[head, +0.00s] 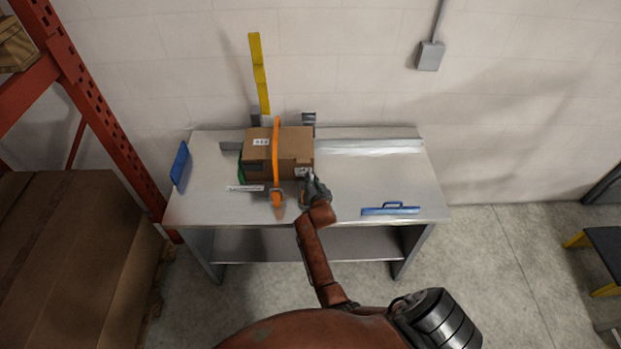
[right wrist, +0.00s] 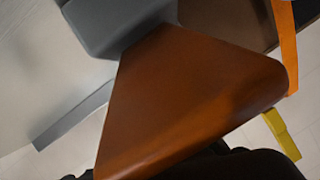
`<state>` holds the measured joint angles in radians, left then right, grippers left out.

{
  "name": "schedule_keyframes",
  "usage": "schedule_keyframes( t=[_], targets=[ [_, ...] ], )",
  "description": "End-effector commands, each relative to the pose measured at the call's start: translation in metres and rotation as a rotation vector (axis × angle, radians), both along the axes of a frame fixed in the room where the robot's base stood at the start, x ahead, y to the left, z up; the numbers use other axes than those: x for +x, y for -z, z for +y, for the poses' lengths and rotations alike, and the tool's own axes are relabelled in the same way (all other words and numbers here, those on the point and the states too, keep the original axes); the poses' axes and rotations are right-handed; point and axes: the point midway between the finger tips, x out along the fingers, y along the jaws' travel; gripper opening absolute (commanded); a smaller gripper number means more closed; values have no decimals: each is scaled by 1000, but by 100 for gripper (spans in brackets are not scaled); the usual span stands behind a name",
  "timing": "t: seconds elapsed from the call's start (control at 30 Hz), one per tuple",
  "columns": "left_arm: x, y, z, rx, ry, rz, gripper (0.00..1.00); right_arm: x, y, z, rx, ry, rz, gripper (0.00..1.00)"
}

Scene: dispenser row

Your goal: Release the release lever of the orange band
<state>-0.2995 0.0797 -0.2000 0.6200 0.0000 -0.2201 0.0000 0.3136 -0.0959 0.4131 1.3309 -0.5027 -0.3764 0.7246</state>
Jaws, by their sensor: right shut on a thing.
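A brown box (head: 296,146) stands on the grey table (head: 365,178), with an orange band (head: 276,150) around it. The band's grey and orange buckle with the release lever (head: 277,199) is at the front of the box. My right gripper (head: 304,190) is just right of the buckle, at the box's front right corner. It is shut on the release lever; its fingertips are hard to make out. An orange-brown wedge next to a grey block fills the right wrist view, and the band (right wrist: 285,45) shows there at the right edge. My left gripper is not in view.
A blue-handled tool (head: 390,210) lies at the table's front right, and a blue panel (head: 180,163) is at its left edge. A white strip (head: 245,188) lies left of the buckle. A yellow upright (head: 259,75) stands behind the box. The table's right part is mostly clear.

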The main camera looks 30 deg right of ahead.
Motion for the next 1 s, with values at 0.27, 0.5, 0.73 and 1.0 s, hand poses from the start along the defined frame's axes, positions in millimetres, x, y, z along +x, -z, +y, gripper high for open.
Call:
schedule_keyframes(
  t=[0.27,0.5,0.73,1.0],
  targets=[
    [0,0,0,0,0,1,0,-2,4,0,8,2,2,0],
    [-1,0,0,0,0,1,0,-2,4,0,9,1,3,20],
    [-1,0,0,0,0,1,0,-1,2,0,7,0,0,30],
    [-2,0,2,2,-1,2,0,0,-5,-1,4,1,-3,30]
  ],
)
